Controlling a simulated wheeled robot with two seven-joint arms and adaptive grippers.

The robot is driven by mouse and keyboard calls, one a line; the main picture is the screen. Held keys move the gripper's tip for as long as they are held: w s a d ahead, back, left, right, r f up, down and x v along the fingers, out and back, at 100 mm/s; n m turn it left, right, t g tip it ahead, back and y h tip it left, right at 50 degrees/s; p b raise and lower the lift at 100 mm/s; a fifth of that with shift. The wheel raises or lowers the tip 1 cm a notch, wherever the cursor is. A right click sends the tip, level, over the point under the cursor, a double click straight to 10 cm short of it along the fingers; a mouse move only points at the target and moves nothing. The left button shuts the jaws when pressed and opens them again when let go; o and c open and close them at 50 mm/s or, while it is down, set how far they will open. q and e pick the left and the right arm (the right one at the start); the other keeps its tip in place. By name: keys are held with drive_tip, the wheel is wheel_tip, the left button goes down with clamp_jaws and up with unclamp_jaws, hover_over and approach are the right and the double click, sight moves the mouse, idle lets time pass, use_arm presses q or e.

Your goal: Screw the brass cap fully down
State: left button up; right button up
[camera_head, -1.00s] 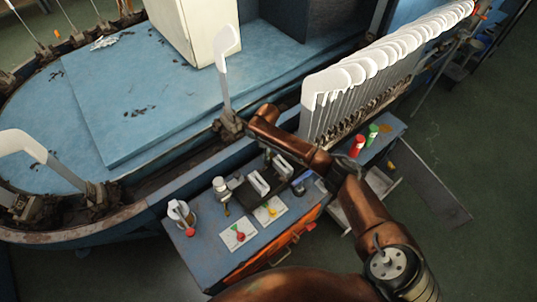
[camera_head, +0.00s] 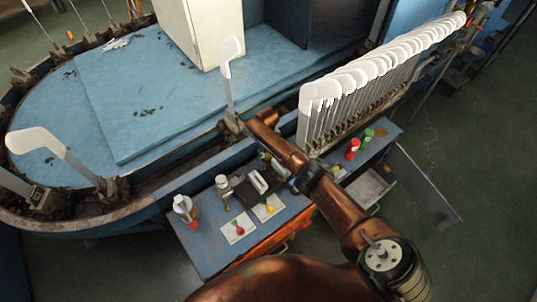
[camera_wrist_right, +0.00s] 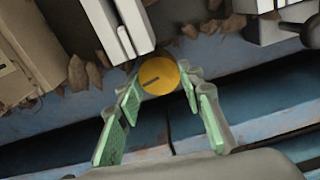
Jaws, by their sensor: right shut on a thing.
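The brass cap (camera_wrist_right: 161,76) is a round golden disc with a dark slot across its face, at the upper middle of the right wrist view. My right gripper (camera_wrist_right: 162,84) is shut on it, with one green-padded finger on each side of its rim. In the head view my right gripper (camera_head: 254,124) is at the blue machine's near rail, close to the foot of an upright white board (camera_head: 229,72). The cap cannot be made out there. How far the cap is down is not clear. My left gripper is not in view.
A row of white boards (camera_head: 322,92) stands right of my right arm. A blue bench (camera_head: 213,250) below holds a white jug (camera_head: 183,206), cards, and red (camera_head: 352,149) and green (camera_head: 367,136) containers. An open drawer (camera_head: 368,187) juts out right. Green floor lies free beyond.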

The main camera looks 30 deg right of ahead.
sight(268, 155)
drive_tip(key=shift+m, duration=1)
drive_tip(key=o, duration=1.2)
drive_tip(key=shift+c, duration=0.2)
wheel_tip(268, 155, up, 12)
